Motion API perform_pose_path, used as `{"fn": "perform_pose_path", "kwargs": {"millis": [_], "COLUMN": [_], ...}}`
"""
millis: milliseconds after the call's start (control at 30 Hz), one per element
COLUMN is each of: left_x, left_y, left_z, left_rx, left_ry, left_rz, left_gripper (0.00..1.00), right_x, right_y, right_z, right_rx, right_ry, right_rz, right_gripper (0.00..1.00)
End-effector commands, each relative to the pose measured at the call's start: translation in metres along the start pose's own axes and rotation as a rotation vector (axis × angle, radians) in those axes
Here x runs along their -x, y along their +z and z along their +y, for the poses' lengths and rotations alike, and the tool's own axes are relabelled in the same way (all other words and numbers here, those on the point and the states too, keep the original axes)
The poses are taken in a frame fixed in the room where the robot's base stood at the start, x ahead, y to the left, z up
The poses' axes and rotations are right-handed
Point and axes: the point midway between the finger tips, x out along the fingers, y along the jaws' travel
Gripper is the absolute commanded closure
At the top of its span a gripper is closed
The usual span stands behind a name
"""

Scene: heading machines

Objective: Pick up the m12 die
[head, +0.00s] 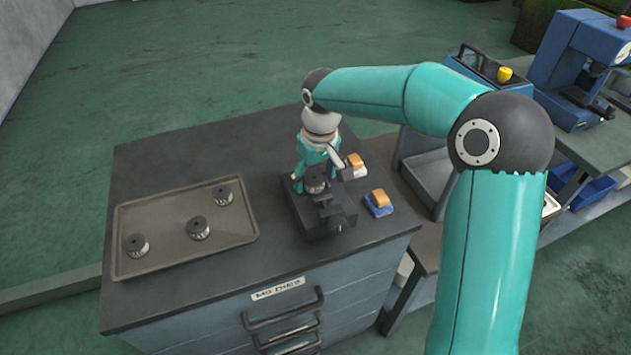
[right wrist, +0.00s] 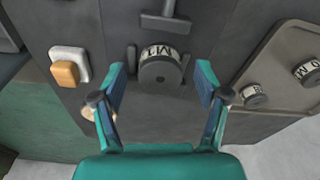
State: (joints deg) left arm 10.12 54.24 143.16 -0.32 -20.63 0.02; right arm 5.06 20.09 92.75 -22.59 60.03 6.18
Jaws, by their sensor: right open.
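A dark round die with a white lettered band (head: 316,186) sits in a dark block fixture (head: 330,222) on the cabinet top. In the right wrist view the die (right wrist: 160,68) stands upper middle, and its band appears to begin "M1"; the rest is hard to read. My right gripper (head: 315,178) comes down over the fixture. In the right wrist view its two fingers (right wrist: 160,82) are spread, one on each side of the die, with gaps between. It holds nothing. My left gripper is not in view.
A tray (head: 150,266) with three similar dies lies to the left on the cabinet top (head: 200,155). Two small blocks with orange tops, one on white (head: 355,162) and one on blue (head: 379,199), lie right of the fixture. Blue machines (head: 570,65) stand far right.

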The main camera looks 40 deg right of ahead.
Motion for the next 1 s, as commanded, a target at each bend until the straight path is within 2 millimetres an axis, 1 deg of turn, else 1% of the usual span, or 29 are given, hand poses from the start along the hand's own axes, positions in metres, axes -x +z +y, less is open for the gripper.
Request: {"fn": "perform_pose_path", "kwargs": {"millis": [33, 67, 200, 467, 800, 1000], "left_x": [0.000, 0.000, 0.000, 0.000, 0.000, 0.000], "left_y": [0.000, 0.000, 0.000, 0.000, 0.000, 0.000], "left_z": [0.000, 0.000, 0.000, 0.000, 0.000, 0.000], "left_rx": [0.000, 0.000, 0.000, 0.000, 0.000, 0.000], "left_ry": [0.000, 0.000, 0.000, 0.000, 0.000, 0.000], "left_rz": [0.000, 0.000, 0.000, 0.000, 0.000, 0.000], "left_gripper": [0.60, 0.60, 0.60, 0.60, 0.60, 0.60], "right_x": [0.000, 0.000, 0.000, 0.001, 0.002, 0.013], "right_y": [0.000, 0.000, 0.000, -0.001, -0.001, -0.003], "right_z": [0.000, 0.000, -0.001, -0.001, -0.001, -0.001], "right_rx": [0.000, 0.001, 0.001, 0.002, 0.002, 0.001], "right_ry": [0.000, 0.000, 0.000, 0.000, 0.000, 0.000], "right_rz": [0.000, 0.000, 0.000, 0.000, 0.003, 0.004], "right_gripper": [0.28, 0.32, 0.56, 0.99, 1.00, 1.00]}}
